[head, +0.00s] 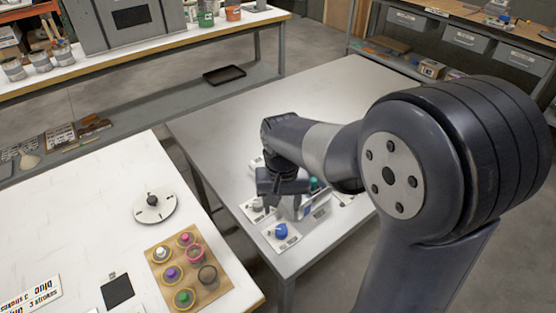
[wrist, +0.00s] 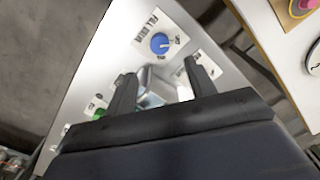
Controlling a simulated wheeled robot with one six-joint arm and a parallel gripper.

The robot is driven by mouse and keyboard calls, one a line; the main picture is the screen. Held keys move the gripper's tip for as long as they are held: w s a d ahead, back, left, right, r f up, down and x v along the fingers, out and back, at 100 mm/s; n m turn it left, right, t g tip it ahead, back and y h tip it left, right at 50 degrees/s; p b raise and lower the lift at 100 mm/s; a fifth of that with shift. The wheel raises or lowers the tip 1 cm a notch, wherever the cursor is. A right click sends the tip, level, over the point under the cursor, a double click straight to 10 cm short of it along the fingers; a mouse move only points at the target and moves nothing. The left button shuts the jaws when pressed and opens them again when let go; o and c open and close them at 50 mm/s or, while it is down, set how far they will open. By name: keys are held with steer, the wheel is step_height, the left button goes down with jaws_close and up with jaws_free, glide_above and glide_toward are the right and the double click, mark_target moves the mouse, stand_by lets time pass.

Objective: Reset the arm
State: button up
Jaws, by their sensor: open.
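My arm reaches over a grey metal table (head: 315,95) in the head view. My gripper (wrist: 160,85) is open and empty in the wrist view, its two fingers apart above a small dispenser on that table. In the head view my gripper (head: 283,190) is partly hidden by my own arm. A blue knob (wrist: 160,43) on a white plate labelled "FULL ...", partly readable, lies ahead of the fingers; the blue knob also shows in the head view (head: 281,230). A green knob (wrist: 98,114) is left of the fingers. Part of the dispenser is hidden.
A white table (head: 95,200) at the left holds a wooden rack (head: 208,293) of several coloured pots, a round dial plate (head: 154,207) and a black square (head: 117,291). A back bench carries a grey cabinet and cans. A black tray (head: 224,74) lies on its lower shelf.

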mark_target(282, 229)
step_height(282, 229, down, 10)
steer(key=shift+f, duration=0.3)
steer(key=shift+m, duration=0.9)
